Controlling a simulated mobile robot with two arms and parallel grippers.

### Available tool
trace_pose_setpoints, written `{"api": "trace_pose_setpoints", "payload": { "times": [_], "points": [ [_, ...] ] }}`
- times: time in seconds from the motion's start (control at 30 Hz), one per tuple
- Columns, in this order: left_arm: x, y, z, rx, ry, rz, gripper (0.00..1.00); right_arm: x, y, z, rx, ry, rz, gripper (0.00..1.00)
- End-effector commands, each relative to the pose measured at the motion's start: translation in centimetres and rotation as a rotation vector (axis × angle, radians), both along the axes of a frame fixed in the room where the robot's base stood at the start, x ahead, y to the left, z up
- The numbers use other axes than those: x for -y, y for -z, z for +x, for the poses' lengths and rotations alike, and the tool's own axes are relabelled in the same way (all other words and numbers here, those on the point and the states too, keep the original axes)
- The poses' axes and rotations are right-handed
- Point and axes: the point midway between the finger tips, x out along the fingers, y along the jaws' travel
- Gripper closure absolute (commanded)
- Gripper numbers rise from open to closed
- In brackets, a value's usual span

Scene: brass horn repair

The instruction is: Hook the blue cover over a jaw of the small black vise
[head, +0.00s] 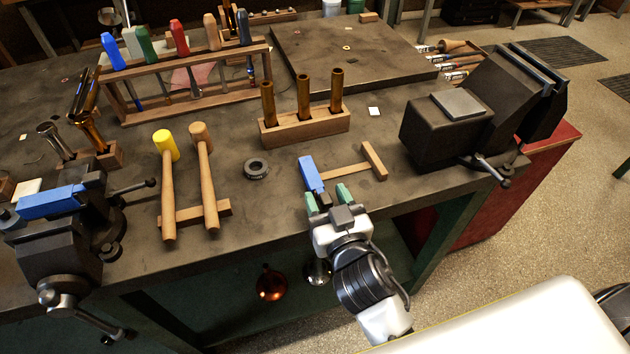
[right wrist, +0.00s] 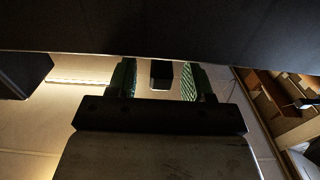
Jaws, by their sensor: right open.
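The small black vise (head: 75,245) is at the bench's left front. One blue cover (head: 50,203) lies along the top of one of its jaws. A second blue cover (head: 310,173) is at the left end of a wooden holder (head: 350,172) near the bench's front edge. My right gripper (head: 328,195) is open just in front of this cover, with its green fingertips apart. The cover appears beyond the left fingertip, not between them; contact cannot be told. In the right wrist view the green fingers (right wrist: 160,80) are spread, with a small dark block showing between them. My left gripper is out of view.
A large dark vise (head: 445,135) stands at the right end of the bench. A mallet rack (head: 195,213), a dark ring (head: 256,169) and a block with brass tubes (head: 305,125) lie between the vises. A screwdriver rack (head: 185,105) stands behind.

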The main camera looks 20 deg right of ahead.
Motion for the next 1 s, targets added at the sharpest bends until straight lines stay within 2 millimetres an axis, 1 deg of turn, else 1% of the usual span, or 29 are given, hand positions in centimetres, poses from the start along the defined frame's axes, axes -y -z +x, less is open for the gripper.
{"api": "trace_pose_setpoints", "payload": {
  "times": [0.23,0.27,0.5,0.57,0.6,0.87,1.0],
  "points": [
    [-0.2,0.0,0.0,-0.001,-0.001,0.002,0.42,0.0,0.0,0.2,-0.001,0.000,0.000,0.49],
    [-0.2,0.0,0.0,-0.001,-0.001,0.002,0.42,0.0,0.0,0.2,-0.001,0.000,0.000,0.52],
    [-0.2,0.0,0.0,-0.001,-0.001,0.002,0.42,0.0,0.0,0.2,-0.001,0.000,0.000,0.89],
    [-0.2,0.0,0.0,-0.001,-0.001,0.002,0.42,0.0,0.0,0.2,-0.001,0.000,0.000,0.98],
    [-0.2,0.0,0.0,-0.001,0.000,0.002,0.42,0.0,0.0,0.2,-0.001,0.000,0.000,1.00],
    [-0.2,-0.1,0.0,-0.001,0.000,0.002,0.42,0.0,-0.1,0.2,0.001,0.000,0.000,1.00],
    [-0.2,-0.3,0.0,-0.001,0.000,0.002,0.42,0.0,-1.1,0.2,0.004,0.000,0.000,1.00]
  ]
}}
